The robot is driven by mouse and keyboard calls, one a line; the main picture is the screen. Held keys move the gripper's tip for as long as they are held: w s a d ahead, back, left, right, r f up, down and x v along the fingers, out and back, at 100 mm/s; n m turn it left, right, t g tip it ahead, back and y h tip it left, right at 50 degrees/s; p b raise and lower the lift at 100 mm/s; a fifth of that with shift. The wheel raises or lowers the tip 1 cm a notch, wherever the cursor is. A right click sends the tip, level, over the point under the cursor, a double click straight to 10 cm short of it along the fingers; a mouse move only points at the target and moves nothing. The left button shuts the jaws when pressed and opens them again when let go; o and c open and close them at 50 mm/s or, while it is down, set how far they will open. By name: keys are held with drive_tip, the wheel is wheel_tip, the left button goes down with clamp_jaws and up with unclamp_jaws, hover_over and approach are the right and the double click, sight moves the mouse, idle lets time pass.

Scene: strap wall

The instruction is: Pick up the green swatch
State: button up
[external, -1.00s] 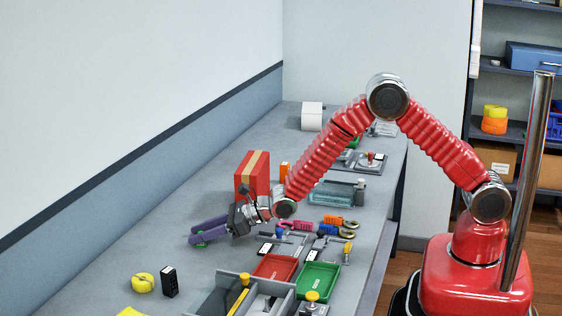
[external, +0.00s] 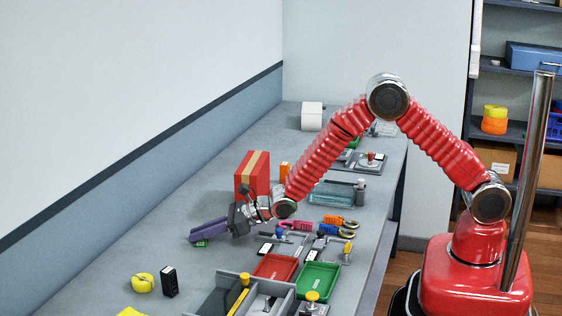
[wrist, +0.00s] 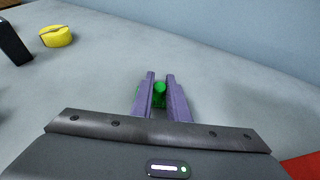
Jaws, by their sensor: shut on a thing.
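The green swatch (external: 201,244) shows as a small green patch under the tips of my gripper (external: 192,239) in the external view, low over the left part of the bench. In the wrist view the swatch (wrist: 160,90) sits between the two purple fingers of my gripper (wrist: 160,78), which are shut on it. Most of the swatch is hidden by the fingers. I cannot tell whether it touches the bench.
A red box (external: 252,175) with a tan band stands behind my gripper near the wall. A yellow tape roll (external: 143,283) and a black block (external: 169,281) stand in front. Red (external: 275,268) and green (external: 318,280) trays lie to the right. The bench around the fingers is clear.

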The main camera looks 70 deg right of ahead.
clamp_jaws()
wheel_tip(320, 180, up, 10)
drive_tip(key=shift+r, duration=0.1)
idle(0.5)
idle(0.5)
